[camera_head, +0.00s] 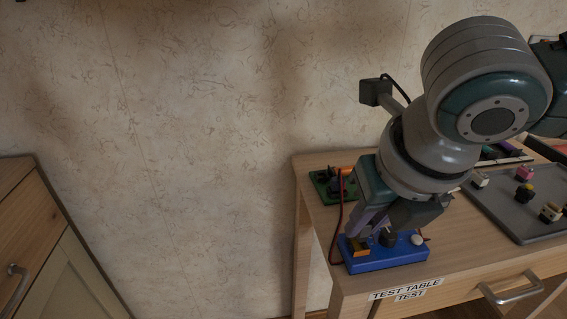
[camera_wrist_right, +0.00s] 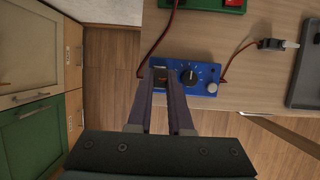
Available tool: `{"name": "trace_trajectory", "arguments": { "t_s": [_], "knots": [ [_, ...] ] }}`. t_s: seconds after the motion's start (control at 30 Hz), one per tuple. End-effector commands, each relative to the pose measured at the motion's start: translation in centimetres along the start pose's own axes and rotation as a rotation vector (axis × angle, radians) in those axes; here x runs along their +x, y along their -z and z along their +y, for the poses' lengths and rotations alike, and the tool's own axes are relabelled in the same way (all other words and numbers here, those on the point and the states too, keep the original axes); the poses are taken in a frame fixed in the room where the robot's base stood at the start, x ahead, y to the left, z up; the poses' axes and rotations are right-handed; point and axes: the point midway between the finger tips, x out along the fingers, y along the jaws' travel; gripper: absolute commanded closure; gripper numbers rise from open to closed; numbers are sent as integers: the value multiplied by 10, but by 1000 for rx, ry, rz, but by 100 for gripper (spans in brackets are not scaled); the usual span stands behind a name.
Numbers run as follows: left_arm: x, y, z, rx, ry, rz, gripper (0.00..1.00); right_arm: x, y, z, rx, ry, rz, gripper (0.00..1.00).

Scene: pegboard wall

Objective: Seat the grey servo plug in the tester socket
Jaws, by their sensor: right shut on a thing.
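The blue tester (camera_head: 398,258) lies near the left front of the test table, with an orange socket block (camera_head: 360,246) at its left end. It also shows in the wrist view (camera_wrist_right: 208,72), with a dark knob and a white button. My right gripper (camera_head: 370,232) points down at the socket end. In the wrist view its fingertips (camera_wrist_right: 164,85) are at the socket, left of the knob. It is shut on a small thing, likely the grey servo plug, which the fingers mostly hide. I cannot tell how deep it sits. My left gripper is not in view.
A green board (camera_head: 325,186) stands behind the tester, and a red cable (camera_head: 335,220) loops down from it beside the tester. A grey tray (camera_head: 510,212) with several small parts lies at right. Another red cable leads to a small connector (camera_wrist_right: 275,44).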

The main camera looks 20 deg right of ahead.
Motion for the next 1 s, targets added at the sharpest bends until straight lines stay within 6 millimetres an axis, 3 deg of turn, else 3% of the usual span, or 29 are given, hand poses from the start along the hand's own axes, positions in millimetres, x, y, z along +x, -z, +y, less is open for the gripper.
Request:
{"name": "trace_trajectory", "arguments": {
  "t_s": [0.83, 0.87, 1.0],
  "knots": [
    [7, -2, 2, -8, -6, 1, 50, 14, 6, 0, 0, 0, 0, 100],
    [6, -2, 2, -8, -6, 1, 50, 13, 5, 0, 0, 0, 0, 78],
    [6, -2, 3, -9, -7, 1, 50, 12, 5, 0, 0, 0, 0, 63]
  ]
}}
